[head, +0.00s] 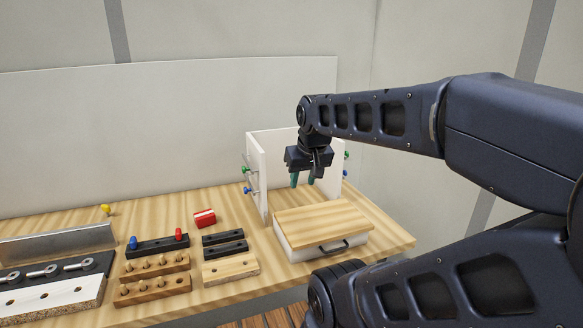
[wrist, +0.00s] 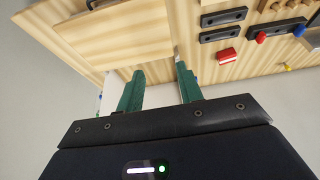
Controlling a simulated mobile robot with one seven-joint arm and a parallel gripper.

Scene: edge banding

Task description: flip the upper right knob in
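The white panel stand (head: 268,145) stands at the back right of the table. On its right side an upper green knob (head: 347,155) sticks out, with a blue knob (head: 345,173) below it. On its left side are another green knob (head: 245,169) and a blue knob (head: 247,190). My gripper (head: 303,182) points down between the two side panels, in front of the back panel. Its green fingers are apart with nothing between them, also in the wrist view (wrist: 160,72). The gripper is left of the right-side knobs and apart from them.
A wooden-lidded white box (head: 320,222) with a dark handle lies in front of the stand. A red block (head: 204,218), black hole strips (head: 222,238) and wooden peg racks (head: 155,288) lie to the left. My arm covers much of the right side.

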